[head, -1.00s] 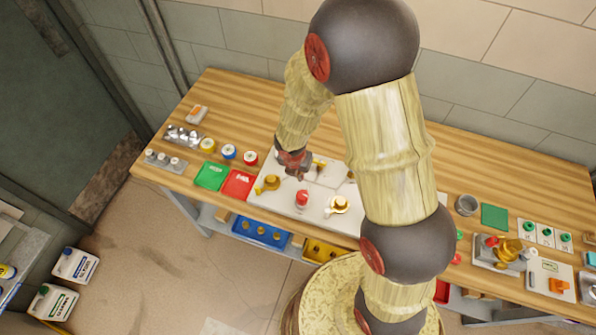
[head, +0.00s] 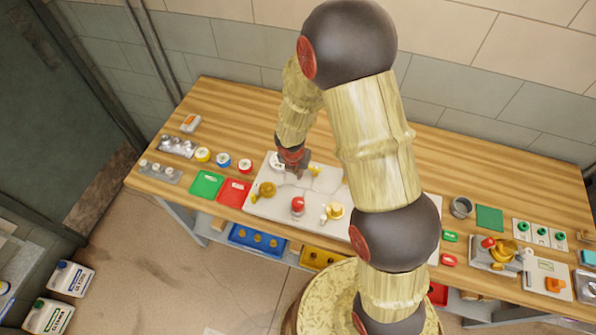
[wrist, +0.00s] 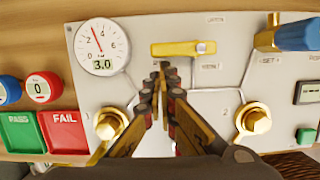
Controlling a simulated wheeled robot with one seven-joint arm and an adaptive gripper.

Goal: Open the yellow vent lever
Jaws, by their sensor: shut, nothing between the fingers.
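The yellow vent lever (wrist: 183,48) lies crosswise on the pale panel (wrist: 160,28) in the wrist view, with its pivot at its right end. A small label is above it and another below it; the upper one seems to read OPEN. In the head view part of the lever (head: 315,171) shows just right of my gripper (head: 297,172). In the wrist view my gripper (wrist: 161,72) is shut and empty, its tips just below the lever's left part. A small gap seems to separate them; contact is not certain.
A gauge (wrist: 101,46) reading 3.0 is left of the lever. Brass valves (wrist: 108,124) and (wrist: 253,120) flank my fingers. A blue-handled valve (wrist: 295,37) is at the right. A red button (head: 298,205) stands in front of my gripper.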

